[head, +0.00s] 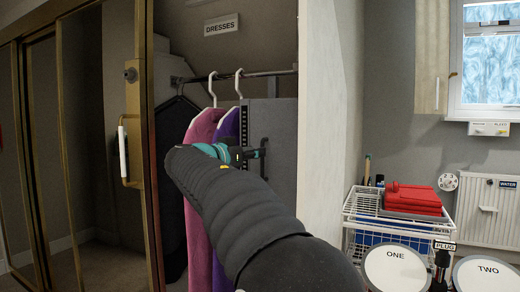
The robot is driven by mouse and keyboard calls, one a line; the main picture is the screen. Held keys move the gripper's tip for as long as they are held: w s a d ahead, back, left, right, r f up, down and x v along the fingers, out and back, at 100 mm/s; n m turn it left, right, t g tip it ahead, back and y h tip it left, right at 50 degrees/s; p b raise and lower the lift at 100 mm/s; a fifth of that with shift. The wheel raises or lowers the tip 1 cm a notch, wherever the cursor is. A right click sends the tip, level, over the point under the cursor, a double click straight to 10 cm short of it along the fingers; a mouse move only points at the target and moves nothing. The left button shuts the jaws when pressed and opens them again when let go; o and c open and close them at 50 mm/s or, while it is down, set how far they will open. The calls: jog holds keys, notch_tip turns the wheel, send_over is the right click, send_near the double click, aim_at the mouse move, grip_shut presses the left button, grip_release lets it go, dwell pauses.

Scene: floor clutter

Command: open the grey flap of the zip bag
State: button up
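The grey flap (283,135) is a flat grey panel hanging under the rail inside the wardrobe, right of the clothes. A dark toothed strip (244,122), which looks like the zip, runs down its left edge. My arm reaches in from the lower right, and my gripper (254,154) is in front of the flap's left part, close to a thin dark upright piece (264,157). That piece may be a pull or part of my gripper. The fingers are too small to tell if they touch or hold anything. My arm hides the flap's lower left.
Pink (202,200) and purple (227,128) garments hang left of the flap on white hangers, with a black garment bag (172,140) further left. A sliding door edge with a handle (124,150) stands left. A white wall panel (331,110) and a wire trolley (390,222) are right.

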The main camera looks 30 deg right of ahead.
jog(key=shift+x, duration=1.7)
jog(key=shift+s, duration=0.1)
grip_shut()
